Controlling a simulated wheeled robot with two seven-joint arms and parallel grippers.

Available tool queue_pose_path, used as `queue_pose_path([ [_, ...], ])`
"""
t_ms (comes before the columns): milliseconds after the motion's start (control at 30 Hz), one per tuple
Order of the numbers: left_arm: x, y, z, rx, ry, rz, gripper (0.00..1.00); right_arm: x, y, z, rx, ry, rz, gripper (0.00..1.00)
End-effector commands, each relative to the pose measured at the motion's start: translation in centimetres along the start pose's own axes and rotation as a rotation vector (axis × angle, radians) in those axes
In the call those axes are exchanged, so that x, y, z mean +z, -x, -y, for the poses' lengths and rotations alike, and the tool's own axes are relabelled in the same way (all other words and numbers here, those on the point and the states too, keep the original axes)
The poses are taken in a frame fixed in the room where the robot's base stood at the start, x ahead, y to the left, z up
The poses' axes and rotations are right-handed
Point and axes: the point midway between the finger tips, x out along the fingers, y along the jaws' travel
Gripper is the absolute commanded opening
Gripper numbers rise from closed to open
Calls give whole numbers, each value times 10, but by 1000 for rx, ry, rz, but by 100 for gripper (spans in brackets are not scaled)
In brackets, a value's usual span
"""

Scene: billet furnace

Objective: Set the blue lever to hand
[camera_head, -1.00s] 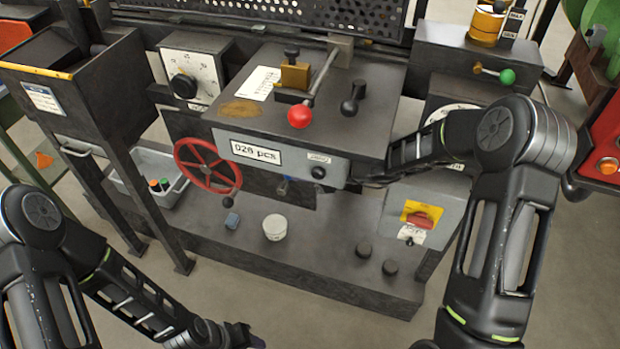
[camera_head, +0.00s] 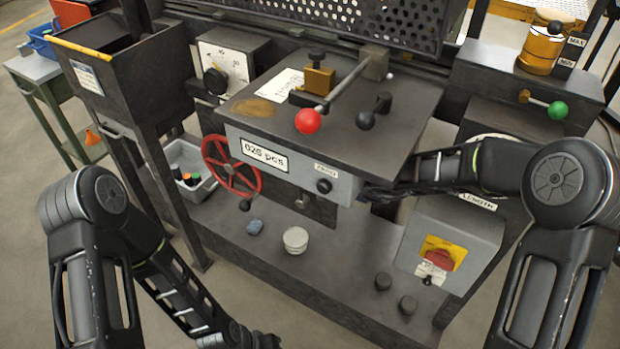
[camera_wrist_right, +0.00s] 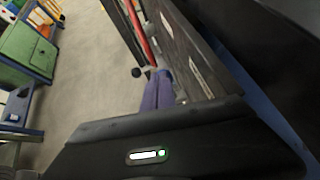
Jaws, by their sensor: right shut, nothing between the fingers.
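In the right wrist view, two bluish-purple fingers of my right gripper (camera_wrist_right: 159,78) lie side by side, shut, beside the machine's dark side face (camera_wrist_right: 183,50). White labels are on that face. In the head view my right arm reaches in under the grey counter box (camera_head: 285,160), which hides most of the gripper. I cannot pick out the blue lever with certainty; a small dark shape under the box is too unclear to name. My left gripper (camera_head: 258,341) is low at the bottom edge, away from the machine; its jaws are not clear.
A red handwheel (camera_head: 232,166) with a black knob is left of the counter box. A red-ball lever (camera_head: 308,121) stands on top. A grey switch box (camera_head: 455,245) is at right.

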Motion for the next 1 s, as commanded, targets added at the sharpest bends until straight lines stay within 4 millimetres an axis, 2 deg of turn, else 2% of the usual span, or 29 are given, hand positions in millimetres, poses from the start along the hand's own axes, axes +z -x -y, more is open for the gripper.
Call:
queue_pose_path([
  [233,0,3,-1,0,0,0,37,1,13,1,-3,0,0,0],
  [633,0,16,-6,0,0,0,37,1,71,1,-2,0,0,0],
  [767,0,17,-7,0,0,0,37,0,78,0,0,0,0,0],
  [1000,0,17,-7,0,0,0,37,0,78,0,1,0,0,0],
])
